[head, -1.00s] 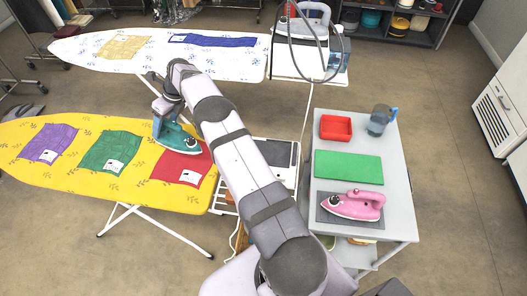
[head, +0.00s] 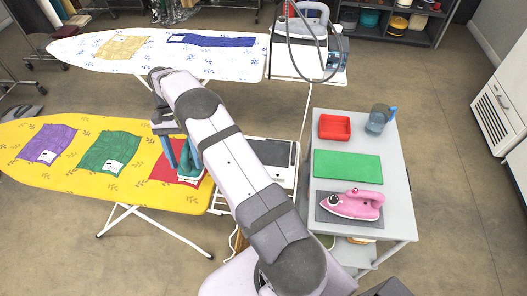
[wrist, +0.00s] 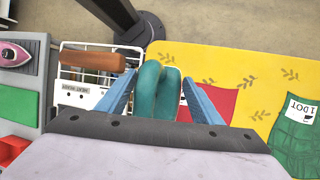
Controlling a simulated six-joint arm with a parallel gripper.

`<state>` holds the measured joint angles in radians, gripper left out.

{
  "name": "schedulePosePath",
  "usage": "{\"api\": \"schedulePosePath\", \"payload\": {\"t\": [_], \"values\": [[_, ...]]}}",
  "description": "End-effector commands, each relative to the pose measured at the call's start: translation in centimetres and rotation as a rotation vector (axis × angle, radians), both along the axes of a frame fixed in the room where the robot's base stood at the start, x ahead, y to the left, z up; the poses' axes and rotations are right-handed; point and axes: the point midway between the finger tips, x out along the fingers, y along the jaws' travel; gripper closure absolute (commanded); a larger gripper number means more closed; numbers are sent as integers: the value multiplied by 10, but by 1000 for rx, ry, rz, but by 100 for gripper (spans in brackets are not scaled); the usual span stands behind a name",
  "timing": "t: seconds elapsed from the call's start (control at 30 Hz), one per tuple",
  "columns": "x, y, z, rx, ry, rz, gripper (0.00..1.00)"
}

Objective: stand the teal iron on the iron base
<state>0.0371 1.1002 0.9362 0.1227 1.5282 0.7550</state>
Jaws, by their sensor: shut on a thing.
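The teal iron (head: 190,166) is in my gripper over the right end of the yellow board, in front of the red cloth. In the wrist view its teal handle (wrist: 157,92) is between the two blue fingers of my gripper (wrist: 159,98), which is shut on it. I cannot tell whether the iron touches the cloth. A white stand with a dark top (head: 270,152), which looks like the iron base, is just right of the board, partly behind my arm. Its white frame (wrist: 72,100) shows left of the iron in the wrist view.
The yellow board (head: 60,185) holds purple, green and red (wrist: 215,104) cloths. A brown bar (wrist: 92,60) lies across the white frame.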

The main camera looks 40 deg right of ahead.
Motion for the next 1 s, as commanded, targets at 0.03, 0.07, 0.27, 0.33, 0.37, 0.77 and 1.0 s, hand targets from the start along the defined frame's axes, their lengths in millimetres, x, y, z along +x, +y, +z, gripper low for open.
{"api": "schedulePosePath", "payload": {"t": [0.03, 0.07, 0.27, 0.33, 0.37, 0.77, 1.0], "values": [[-9, -2, 5, -1, 0, 73, 71], [-14, -4, 6, -1, -2, 116, 71], [-46, -23, 13, -1, -2, 375, 71], [-56, -33, 15, -1, -2, 453, 71], [-61, -39, 16, -2, -2, 485, 71], [-101, -194, 23, -6, -2, 808, 71], [-105, -277, 31, -9, -2, 1146, 71]]}}
